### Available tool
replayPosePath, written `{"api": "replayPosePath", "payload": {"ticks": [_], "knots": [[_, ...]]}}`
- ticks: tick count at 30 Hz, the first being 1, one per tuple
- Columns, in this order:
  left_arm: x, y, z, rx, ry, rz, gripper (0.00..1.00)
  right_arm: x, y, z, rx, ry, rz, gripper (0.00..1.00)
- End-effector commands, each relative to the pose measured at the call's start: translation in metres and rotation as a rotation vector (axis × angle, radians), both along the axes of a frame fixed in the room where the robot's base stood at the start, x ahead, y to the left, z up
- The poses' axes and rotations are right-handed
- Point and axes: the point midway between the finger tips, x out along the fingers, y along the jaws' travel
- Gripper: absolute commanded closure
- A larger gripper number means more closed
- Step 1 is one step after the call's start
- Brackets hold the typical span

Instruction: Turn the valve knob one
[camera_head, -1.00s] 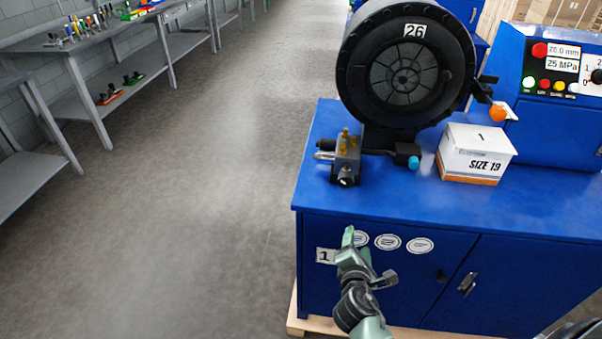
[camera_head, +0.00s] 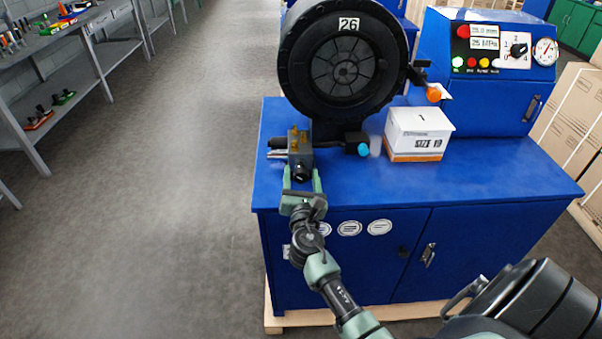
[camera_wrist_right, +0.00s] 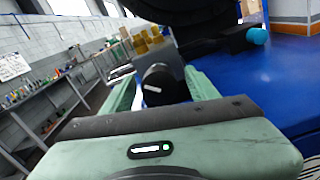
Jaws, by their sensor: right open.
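The valve block (camera_head: 300,150) is a small grey metal body with brass fittings on top, at the front left of the blue machine's top. Its black round knob (camera_head: 297,173) faces me. In the right wrist view the knob (camera_wrist_right: 160,84) shows a white mark on its face. My right gripper (camera_head: 301,184) is open, with one finger on each side of the knob. In the right wrist view the fingers of the right gripper (camera_wrist_right: 161,92) stand left and right of the knob, with gaps visible. My left gripper is out of view.
A white SIZE 19 box (camera_head: 418,135) stands right of the valve, by a blue-tipped part (camera_head: 363,149). The large black crimper head (camera_head: 343,65) rises behind. A control panel (camera_head: 490,48) with a dial is at right. Open floor (camera_head: 190,200) lies left.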

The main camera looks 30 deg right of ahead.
Motion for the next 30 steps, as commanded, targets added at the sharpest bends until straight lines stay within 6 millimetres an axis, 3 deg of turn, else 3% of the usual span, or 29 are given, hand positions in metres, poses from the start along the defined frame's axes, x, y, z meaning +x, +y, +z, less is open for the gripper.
{"api": "replayPosePath", "payload": {"ticks": [11, 18, 30], "knots": [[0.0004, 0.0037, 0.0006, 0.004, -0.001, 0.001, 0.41, 0.0075, -0.0051, -0.0004, 0.001, 0.0, -0.001, 0.41], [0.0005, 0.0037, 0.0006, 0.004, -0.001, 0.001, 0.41, 0.0072, -0.0048, -0.0004, 0.001, 0.0, -0.001, 1.0], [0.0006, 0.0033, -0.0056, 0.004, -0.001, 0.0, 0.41, 0.0071, -0.0047, -0.0017, 0.072, -0.044, -0.001, 1.0]]}}
